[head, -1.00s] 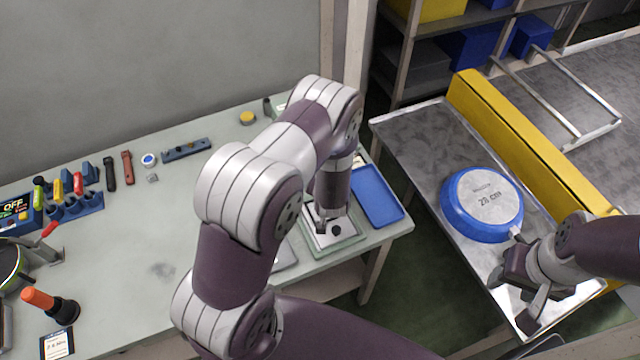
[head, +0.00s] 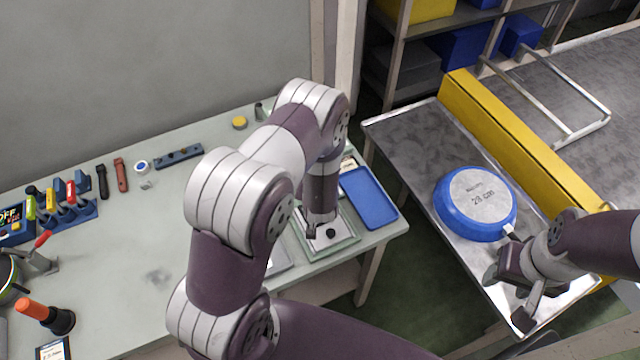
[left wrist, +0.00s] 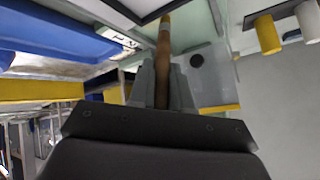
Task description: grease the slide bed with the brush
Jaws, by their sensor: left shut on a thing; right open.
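My left gripper (head: 312,230) is low over the slide bed (head: 347,246), a pale plate with a dark round spot on a greenish base at the bench's right end. In the left wrist view its fingers (left wrist: 162,85) are shut on the brown handle of the brush (left wrist: 163,62). The handle points away from the fingers, and its far end looks yellowish. The bristles are not clear, so I cannot tell whether they touch the bed. My right gripper (head: 515,285) is open near the handle end of the blue pan.
A blue tray (head: 369,198) lies right of the slide bed. The upside-down blue pan (head: 476,204) rests on the metal table beside a yellow rail (head: 520,140). Tools and a blue rack (head: 68,214) line the bench's back left. The bench's middle is mostly clear.

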